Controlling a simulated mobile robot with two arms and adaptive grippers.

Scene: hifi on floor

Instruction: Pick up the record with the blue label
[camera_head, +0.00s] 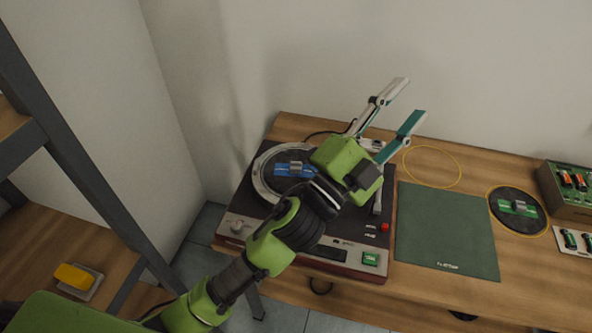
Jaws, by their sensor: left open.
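The record with the blue label (286,170) lies on the turntable (242,226) at the centre of the view. A small grey grip stands on its label, and my arm and gripper body hide the record's right part. My left gripper (409,101) is open, with nothing between its fingers. Its fingers point up and to the right, above the turntable's back right side, apart from the record. A second record with a green label (518,208) lies inside a yellow ring at the right. My right gripper is not in view.
A dark green mat (447,230) lies right of the turntable. An empty yellow ring (432,167) marks the wooden top behind it. A green box with small cylinders (568,190) stands at the far right. A dark-framed shelf (75,165) is at the left, and walls close the back.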

